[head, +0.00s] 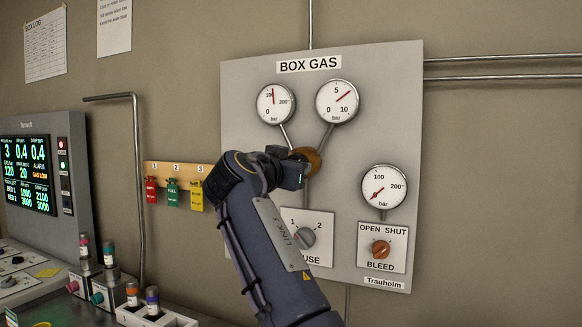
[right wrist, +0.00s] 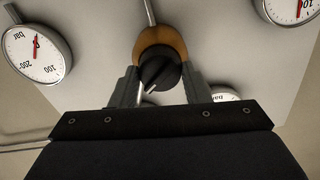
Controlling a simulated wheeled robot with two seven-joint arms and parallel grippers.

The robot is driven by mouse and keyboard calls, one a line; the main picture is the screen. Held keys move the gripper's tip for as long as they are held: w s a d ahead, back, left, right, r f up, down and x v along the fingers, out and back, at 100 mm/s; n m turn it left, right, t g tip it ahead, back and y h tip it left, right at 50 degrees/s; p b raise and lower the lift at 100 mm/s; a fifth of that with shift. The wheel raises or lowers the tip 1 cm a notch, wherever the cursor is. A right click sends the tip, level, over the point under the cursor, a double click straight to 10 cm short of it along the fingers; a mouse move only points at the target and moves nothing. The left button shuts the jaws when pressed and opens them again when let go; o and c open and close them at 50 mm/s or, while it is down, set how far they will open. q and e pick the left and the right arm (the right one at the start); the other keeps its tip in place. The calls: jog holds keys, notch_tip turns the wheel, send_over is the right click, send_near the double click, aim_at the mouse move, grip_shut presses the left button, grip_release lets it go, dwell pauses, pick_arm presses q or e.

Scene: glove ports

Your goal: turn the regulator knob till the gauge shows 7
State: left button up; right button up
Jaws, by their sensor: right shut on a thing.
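The regulator (head: 313,160) is a brass-orange body in the middle of the grey BOX GAS panel, partly hidden by my right gripper (head: 298,168). In the right wrist view its black ridged knob (right wrist: 158,72) sits between the two fingers of my right gripper (right wrist: 160,88), which is shut on it. The 0–10 bar gauge (head: 337,101) above the regulator has its red needle pointing up and right, past 5, at about 7. My left gripper is not in view.
The panel also has an upper left gauge (head: 276,103), a lower right gauge (head: 384,187), a grey USE selector (head: 305,237) and an orange BLEED knob (head: 381,249). My right arm hides part of the panel's lower left. Coloured tags (head: 173,191) hang left of it.

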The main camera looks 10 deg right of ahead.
jog(key=shift+f, duration=0.1)
jog(key=o, duration=1)
jog(key=b+v, duration=0.3)
jog(key=v, duration=0.4)
jog(key=shift+s+a, duration=0.25)
jog(key=shift+s, duration=0.1)
